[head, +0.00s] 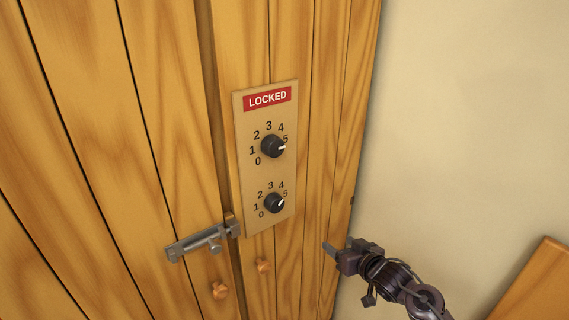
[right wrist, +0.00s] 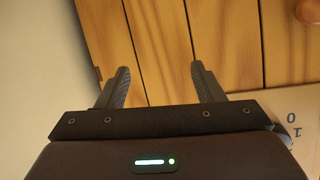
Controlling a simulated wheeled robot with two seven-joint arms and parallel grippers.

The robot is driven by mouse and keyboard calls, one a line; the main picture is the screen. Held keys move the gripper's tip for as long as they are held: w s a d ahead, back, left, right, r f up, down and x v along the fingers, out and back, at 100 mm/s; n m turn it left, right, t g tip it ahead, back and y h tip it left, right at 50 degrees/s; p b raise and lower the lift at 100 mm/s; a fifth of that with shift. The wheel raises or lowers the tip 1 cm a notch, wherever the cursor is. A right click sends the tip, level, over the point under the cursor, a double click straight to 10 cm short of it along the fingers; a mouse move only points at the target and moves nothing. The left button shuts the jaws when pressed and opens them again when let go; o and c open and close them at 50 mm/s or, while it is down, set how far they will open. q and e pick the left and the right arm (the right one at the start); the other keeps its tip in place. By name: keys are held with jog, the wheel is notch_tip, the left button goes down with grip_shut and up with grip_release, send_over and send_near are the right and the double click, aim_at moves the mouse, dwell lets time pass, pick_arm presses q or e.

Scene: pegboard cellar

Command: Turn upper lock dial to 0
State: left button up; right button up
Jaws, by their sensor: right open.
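The upper lock dial (head: 272,146) is a black round knob on a tan panel (head: 240,150) mounted on a wooden door. Its white mark points right, at the 5. The numbers 0 to 5 run around it. A similar lower dial (head: 273,203) sits below it, its mark pointing up and right between 4 and 5. My right gripper (head: 338,246) is open and empty, below and right of the panel, touching neither dial. In the right wrist view its two fingers (right wrist: 160,72) are apart before the planks, and a corner of the panel (right wrist: 301,106) shows. My left gripper is not in view.
A red LOCKED sign (head: 267,98) tops the panel. A metal slide bolt (head: 203,242) sits left of the panel's lower edge, with two wooden knobs (head: 219,290) (head: 263,265) below. A plain wall (head: 460,120) is right of the wood. A wooden edge (head: 535,285) shows at bottom right.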

jog(key=s+a+r+n+t+y, duration=0.1)
jog(key=a+r+y, duration=0.15)
jog(key=r, duration=0.65)
jog(key=a+r+n+y, duration=0.1)
jog(key=a+r, duration=0.2)
jog(key=r, duration=0.6)
jog(key=n+y, duration=0.3)
send_near(277, 149)
jog(key=p+x, duration=0.3)
jog(key=x, duration=0.5)
jog(key=shift+w+a+r, duration=0.1)
jog(key=shift+w+r, duration=0.05)
jog(key=shift+w, duration=0.1)
jog(key=c, duration=1)
jog(key=shift+o, duration=0.2)
